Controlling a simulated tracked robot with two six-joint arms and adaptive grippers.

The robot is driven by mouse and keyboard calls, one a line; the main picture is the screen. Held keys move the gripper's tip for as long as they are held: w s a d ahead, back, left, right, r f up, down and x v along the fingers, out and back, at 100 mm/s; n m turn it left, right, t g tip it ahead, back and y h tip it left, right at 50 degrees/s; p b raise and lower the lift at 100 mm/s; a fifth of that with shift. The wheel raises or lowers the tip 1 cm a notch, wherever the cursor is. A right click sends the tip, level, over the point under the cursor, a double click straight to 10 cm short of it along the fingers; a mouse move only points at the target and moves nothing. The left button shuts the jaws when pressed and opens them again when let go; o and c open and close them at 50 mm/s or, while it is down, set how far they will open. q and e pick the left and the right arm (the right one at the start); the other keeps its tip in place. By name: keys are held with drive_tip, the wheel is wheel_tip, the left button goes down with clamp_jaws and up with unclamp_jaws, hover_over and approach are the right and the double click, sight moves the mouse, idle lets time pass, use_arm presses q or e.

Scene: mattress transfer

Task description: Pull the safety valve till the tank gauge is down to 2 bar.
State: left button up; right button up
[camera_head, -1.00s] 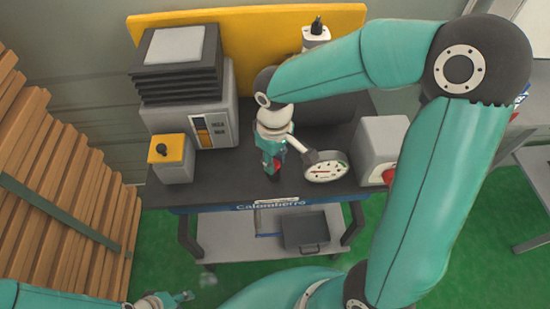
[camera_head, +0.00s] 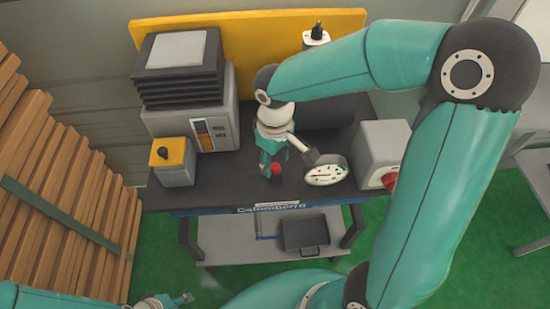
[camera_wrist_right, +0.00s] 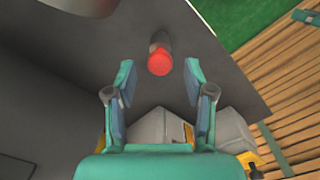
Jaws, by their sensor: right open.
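The safety valve shows a red cap (camera_head: 276,169) on the cart's top, just in front of my right gripper (camera_head: 272,148). In the right wrist view, the red cap (camera_wrist_right: 160,64) on its dark stem lies beyond the fingertips, between their lines. My right gripper (camera_wrist_right: 158,90) is open and empty, apart from the cap. The round tank gauge (camera_head: 326,174) has a white face, right of the valve; its reading is too small to tell. My left gripper (camera_head: 172,300) is low at the bottom left, far from the valve; its finger state is unclear.
The dark cart top (camera_head: 225,185) carries a grey machine with black bellows (camera_head: 180,65), a yellow-topped box (camera_head: 174,162) and a grey box with a red knob (camera_head: 380,150). A yellow panel (camera_head: 265,45) stands behind. Wooden slats (camera_head: 60,180) are at left.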

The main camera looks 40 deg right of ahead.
sight(275, 166)
drive_tip(key=shift+r, duration=0.1)
wheel_tip(275, 166, up, 12)
idle(0.5)
drive_tip(key=shift+f, duration=0.2)
